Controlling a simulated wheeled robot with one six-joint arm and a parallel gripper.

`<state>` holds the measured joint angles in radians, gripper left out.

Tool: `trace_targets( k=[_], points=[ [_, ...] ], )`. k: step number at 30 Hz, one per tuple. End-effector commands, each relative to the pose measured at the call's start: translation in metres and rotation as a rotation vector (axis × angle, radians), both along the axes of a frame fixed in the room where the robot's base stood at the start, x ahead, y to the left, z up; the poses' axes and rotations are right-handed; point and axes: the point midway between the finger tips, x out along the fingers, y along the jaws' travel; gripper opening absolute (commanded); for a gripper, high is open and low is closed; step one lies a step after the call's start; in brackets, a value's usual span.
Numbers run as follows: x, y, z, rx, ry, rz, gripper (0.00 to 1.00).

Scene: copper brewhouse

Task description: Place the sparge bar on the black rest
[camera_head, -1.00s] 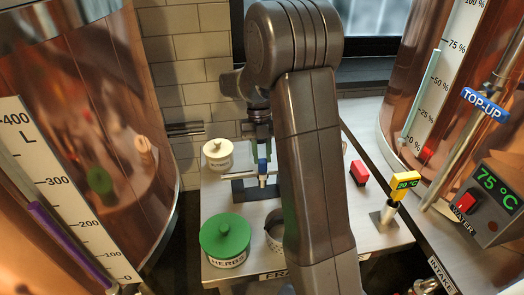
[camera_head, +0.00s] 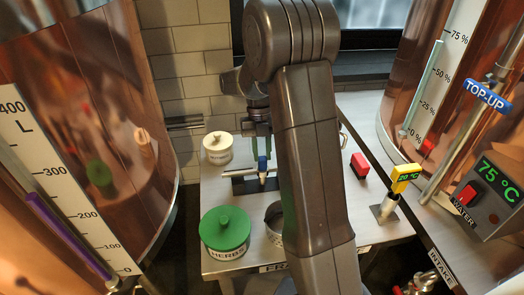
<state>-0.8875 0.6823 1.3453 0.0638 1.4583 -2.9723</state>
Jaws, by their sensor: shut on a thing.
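The sparge bar (camera_head: 262,180) shows as a short pale metal piece with a blue part (camera_head: 262,163) at its top. My gripper (camera_head: 262,150) points down and is shut on it at the blue part. The black rest (camera_head: 240,187) is a dark, low piece on the steel table, directly under and behind the bar. The bar overlaps the rest in this view; I cannot tell whether they touch. My own arm hides the table to the right of the rest.
A white-lidded jar (camera_head: 218,147) stands behind the rest, and a green-lidded herbs jar (camera_head: 225,236) in front. A partly hidden metal cup (camera_head: 273,222) is near my arm. Copper vessels flank the table (camera_head: 228,256).

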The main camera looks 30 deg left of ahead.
Motion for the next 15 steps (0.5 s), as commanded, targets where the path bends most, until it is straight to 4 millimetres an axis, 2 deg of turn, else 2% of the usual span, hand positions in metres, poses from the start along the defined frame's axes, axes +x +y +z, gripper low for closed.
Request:
trace_targets(
  k=[15],
  points=[
    [0.0002, 0.0001, -0.0105, 0.001, -0.001, 0.0, 0.0]
  ],
)
